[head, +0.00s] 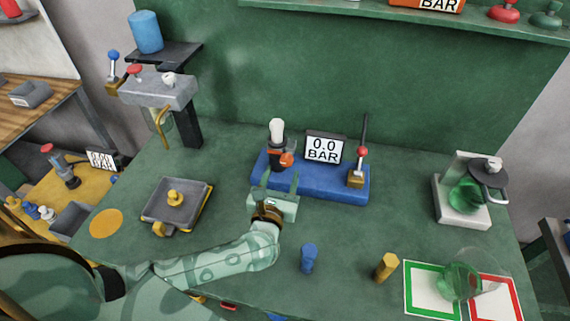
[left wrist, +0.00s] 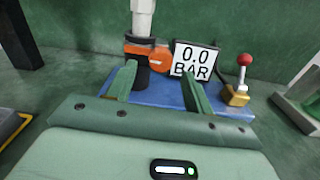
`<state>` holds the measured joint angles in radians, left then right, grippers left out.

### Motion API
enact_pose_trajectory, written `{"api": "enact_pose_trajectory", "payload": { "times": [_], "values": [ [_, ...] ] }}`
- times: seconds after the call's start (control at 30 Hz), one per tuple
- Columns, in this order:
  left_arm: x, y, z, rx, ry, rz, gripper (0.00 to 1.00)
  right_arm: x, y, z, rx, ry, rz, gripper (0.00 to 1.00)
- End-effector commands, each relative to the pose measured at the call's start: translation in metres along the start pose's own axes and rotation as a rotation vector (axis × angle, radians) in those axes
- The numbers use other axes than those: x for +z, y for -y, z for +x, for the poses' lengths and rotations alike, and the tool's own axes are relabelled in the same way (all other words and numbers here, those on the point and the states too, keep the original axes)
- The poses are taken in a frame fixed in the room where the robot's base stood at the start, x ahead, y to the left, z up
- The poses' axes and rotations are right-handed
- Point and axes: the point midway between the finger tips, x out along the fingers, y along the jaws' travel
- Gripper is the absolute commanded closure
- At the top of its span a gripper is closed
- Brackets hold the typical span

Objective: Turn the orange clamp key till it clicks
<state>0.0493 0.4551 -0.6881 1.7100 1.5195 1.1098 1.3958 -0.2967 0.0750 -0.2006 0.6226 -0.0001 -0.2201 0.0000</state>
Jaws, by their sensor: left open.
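The orange clamp key (head: 286,160) is a round orange knob on the front right of a dark clamp with an orange band. A white cylinder (head: 277,130) stands upright in the clamp, on a blue base (head: 330,187). The key also shows in the left wrist view (left wrist: 161,60), face-on and upper middle. My left gripper (head: 282,177) is open and empty in front of the clamp. In the left wrist view its two fingers (left wrist: 158,72) point toward the key, one on each side, with a gap to it. My right gripper is not in view.
The display (head: 325,149) reads 0.0 BAR. A red-knobbed lever (head: 358,170) stands to its right on the base. A grey tray (head: 177,205) lies left of my arm. A blue peg (head: 308,258) and a yellow peg (head: 386,267) stand on the green table in front.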

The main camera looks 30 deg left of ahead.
Motion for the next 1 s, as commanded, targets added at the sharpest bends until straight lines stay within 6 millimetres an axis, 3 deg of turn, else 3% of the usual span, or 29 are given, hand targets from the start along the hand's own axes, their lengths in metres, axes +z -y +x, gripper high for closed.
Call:
{"api": "enact_pose_trajectory", "payload": {
  "times": [0.1, 0.23, 0.6, 0.77, 1.0],
  "values": [
    [0.0, 0.0, 0.023, 0.001, 0.002, 0.002, 0.48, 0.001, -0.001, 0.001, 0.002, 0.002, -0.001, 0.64],
    [-0.001, 0.0, 0.037, -0.001, 0.0, 0.002, 0.48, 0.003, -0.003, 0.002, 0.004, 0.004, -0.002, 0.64],
    [-0.001, 0.0, 0.044, -0.001, -0.001, 0.001, 0.48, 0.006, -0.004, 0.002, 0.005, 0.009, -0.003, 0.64],
    [-0.001, 0.0, 0.044, -0.001, -0.001, 0.001, 0.9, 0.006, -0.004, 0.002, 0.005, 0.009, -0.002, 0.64],
    [0.0, 0.0, 0.044, 0.0, -0.001, 0.008, 0.93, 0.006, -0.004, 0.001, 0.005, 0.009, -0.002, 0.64]
  ]
}}
